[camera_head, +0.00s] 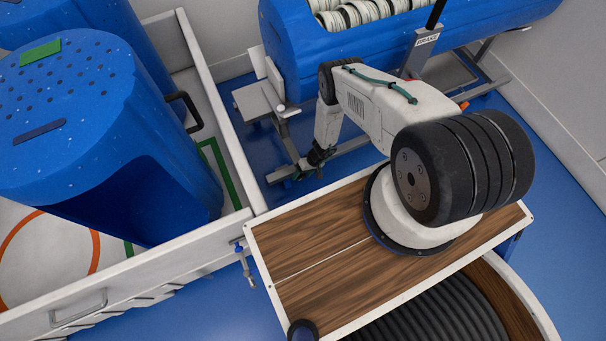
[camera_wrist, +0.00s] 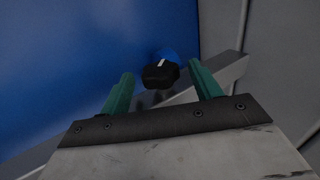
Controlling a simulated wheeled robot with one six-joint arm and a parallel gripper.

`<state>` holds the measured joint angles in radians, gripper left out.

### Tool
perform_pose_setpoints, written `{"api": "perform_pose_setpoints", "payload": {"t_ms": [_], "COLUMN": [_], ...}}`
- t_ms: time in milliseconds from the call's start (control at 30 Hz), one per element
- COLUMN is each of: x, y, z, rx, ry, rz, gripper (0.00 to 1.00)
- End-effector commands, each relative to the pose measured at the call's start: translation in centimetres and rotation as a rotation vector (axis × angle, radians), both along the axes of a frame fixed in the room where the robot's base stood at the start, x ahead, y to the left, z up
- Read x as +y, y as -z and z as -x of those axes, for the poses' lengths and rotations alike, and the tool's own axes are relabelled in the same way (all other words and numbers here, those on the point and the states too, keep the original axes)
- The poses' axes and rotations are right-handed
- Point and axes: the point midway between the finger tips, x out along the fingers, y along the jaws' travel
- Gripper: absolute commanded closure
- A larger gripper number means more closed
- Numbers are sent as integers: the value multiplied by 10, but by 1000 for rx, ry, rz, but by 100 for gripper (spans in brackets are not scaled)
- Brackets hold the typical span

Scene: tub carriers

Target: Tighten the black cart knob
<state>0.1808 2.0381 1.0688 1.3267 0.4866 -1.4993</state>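The black knob (camera_wrist: 160,76) shows in the wrist view, dark and faceted, with a white mark on top and a blue part behind it. My gripper (camera_wrist: 161,70) has two green fingers spread apart, one on each side of the knob in the picture. Gaps show on both sides, so the gripper is open and holds nothing. I cannot tell how deep the knob lies between the fingertips. In the head view my gripper (camera_head: 312,160) is low at the metal frame of the blue tub cart (camera_head: 330,60); the knob cannot be made out there.
The cart has a grey frame and a black lever with a BRAKE sign (camera_head: 427,39). A white-walled pen (camera_head: 222,125) with perforated blue tubs (camera_head: 95,120) stands at left. My wooden deck (camera_head: 320,265) is in front. Blue floor lies between pen and cart.

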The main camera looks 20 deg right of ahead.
Motion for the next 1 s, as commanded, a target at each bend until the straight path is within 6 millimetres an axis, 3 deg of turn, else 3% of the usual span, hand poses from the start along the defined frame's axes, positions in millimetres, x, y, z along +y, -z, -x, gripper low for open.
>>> {"api": "perform_pose_setpoints", "payload": {"t_ms": [233,667,1000], "x": [-4,-34,-36], "y": [-8,-64,-69], "z": [-1,-1,0], "rx": [0,0,0], "ry": [1,2,0], "rz": [0,1,0], "gripper": [37,37,37]}}
